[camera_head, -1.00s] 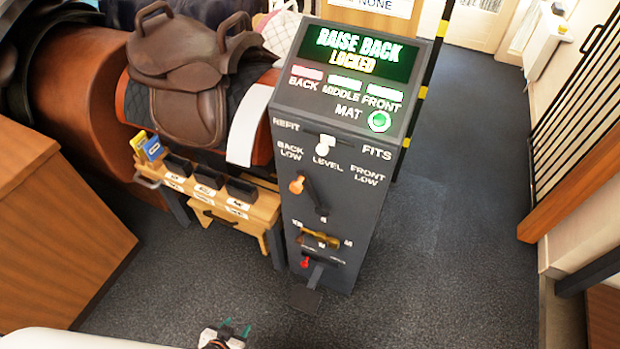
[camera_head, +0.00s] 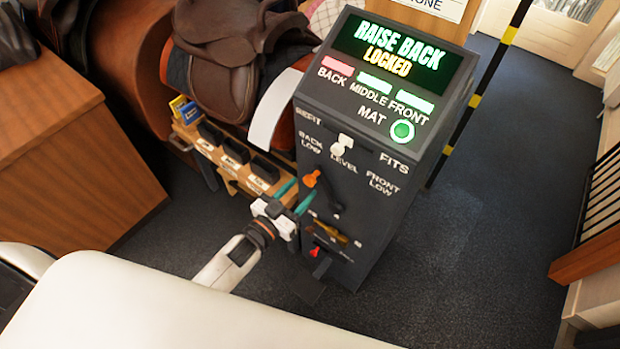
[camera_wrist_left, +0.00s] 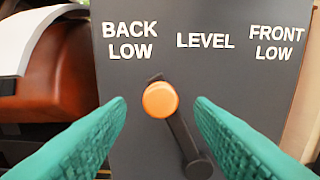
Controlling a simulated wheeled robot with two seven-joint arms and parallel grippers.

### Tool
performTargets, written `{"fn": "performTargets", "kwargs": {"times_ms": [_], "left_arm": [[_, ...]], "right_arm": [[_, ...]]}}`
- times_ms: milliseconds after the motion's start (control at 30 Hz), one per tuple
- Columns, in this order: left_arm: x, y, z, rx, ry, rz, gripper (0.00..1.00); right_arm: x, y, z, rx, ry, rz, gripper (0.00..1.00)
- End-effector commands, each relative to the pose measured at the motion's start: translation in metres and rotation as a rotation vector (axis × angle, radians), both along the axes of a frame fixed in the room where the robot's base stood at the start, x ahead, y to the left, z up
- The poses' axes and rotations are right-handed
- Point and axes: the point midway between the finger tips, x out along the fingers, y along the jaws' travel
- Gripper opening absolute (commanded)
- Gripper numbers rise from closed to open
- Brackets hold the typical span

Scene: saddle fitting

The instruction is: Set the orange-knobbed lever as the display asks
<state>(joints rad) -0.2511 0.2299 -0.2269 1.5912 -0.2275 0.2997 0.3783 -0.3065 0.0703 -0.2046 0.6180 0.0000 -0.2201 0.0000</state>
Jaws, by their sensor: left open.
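The orange-knobbed lever (camera_head: 311,179) is on the front of the dark console (camera_head: 362,220). Its knob points up and left, toward BACK LOW, and its arm runs down to a pivot at lower right. In the left wrist view the orange knob (camera_wrist_left: 160,99) sits between and beyond the open green fingers, below the gap between BACK LOW and LEVEL. The display (camera_head: 394,52) reads RAISE BACK, LOCKED. My left gripper (camera_head: 298,196) is open just in front of the lever, with nothing visibly held. My right gripper is not in view.
A white knob (camera_head: 342,144) sits above on the console, between REFIT and FITS. A brass piece (camera_head: 328,230) and a red-knobbed lever (camera_head: 315,251) are below. A wooden rack (camera_head: 225,160) and saddle (camera_head: 225,60) stand at left. Floor at right is clear.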

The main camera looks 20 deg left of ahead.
Motion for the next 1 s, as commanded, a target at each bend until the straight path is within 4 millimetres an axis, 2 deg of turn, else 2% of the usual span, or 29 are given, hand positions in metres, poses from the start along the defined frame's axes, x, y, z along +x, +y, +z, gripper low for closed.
{"fn": "performTargets", "kwargs": {"times_ms": [100,267,667,933,1000], "left_arm": [[0.021,-0.008,0.001,-0.001,0.000,0.000,0.48],[0.037,-0.013,0.000,0.001,0.001,0.000,0.48],[0.042,-0.016,-0.001,0.001,0.002,0.000,0.47],[0.042,-0.016,-0.001,0.001,0.002,0.000,0.03],[0.042,-0.015,-0.001,0.001,0.002,0.000,0.00]], "right_arm": [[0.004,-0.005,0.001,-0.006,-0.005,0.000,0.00],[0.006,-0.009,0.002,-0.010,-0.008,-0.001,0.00],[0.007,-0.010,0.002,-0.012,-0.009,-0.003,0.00],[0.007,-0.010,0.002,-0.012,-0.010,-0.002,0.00],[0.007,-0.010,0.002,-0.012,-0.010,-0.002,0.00]]}}
